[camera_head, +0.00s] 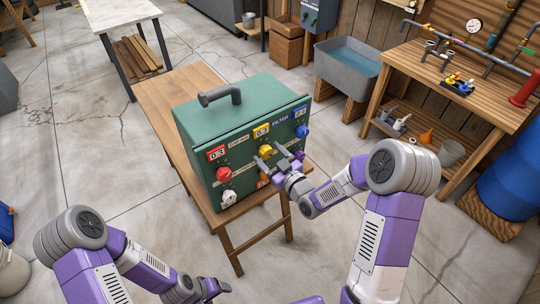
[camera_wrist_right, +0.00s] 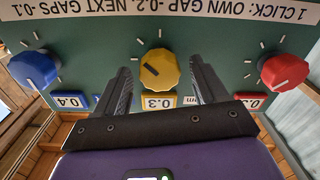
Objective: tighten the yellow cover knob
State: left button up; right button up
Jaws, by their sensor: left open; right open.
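The yellow cover knob (camera_head: 265,150) is on the front of the green box (camera_head: 222,128). In the right wrist view the yellow knob (camera_wrist_right: 160,69) is in the middle, upside down, with a dark pointer mark. My right gripper (camera_head: 271,156) is at it, open; its two fingers stand either side of the knob in the wrist view (camera_wrist_right: 161,72), with gaps showing. The yellow label (camera_wrist_right: 158,101) reads 0.3. The red knob (camera_head: 224,173) and blue knob (camera_head: 302,131) flank it. My left gripper (camera_head: 217,289) is low and away from the box.
The box stands on a wooden table (camera_head: 165,95). White (camera_head: 229,198) and purple (camera_head: 299,155) knobs sit lower on its front. Its panel text (camera_wrist_right: 160,14) reads "1 click: own gap -0.2, next gaps -0.1". A workbench (camera_head: 405,62) and sink (camera_head: 345,68) stand at right.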

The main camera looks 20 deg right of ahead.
jog(key=c, duration=1.1)
jog(key=shift+o, duration=0.2)
jog(key=shift+f+m+b, duration=0.15)
jog(key=shift+m+b, duration=0.7)
jog(key=shift+m, duration=0.05)
jog(key=shift+m+b, duration=0.9)
jog(key=shift+m, duration=0.3)
jog(key=m+b, duration=0.1)
jog(key=m, duration=0.2)
jog(key=shift+m+b, duration=0.45)
jog(key=shift+m, duration=0.35)
